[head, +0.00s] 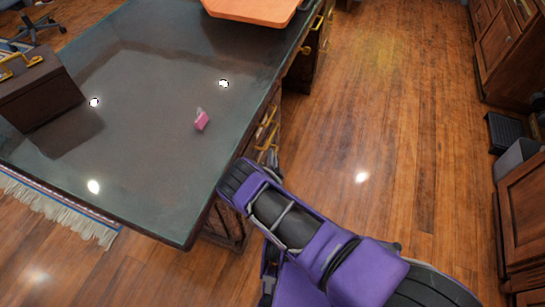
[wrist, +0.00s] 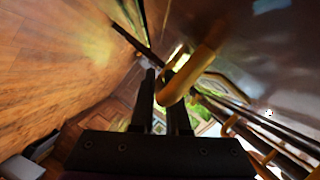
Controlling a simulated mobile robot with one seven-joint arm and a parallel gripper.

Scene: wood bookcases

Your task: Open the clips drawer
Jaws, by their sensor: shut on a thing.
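The dark desk (head: 150,75) has drawers with brass handles (head: 266,133) along its right side. My gripper (head: 268,157) is at that side, just below the tabletop edge and partly hidden by my purple arm. In the wrist view my gripper (wrist: 163,78) has its two black fingers close together at a curved brass handle (wrist: 192,72), and is shut on it. I cannot read any label, so I cannot tell whether this is the clips drawer. How far the drawer stands out is hidden.
A pink object (head: 201,120) lies on the desk, with an orange tray (head: 255,8) at the far end and a dark box (head: 40,92) at the left. Wooden floor (head: 390,130) is clear to the right, up to wooden cabinets (head: 510,55) and a grey bin (head: 515,160).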

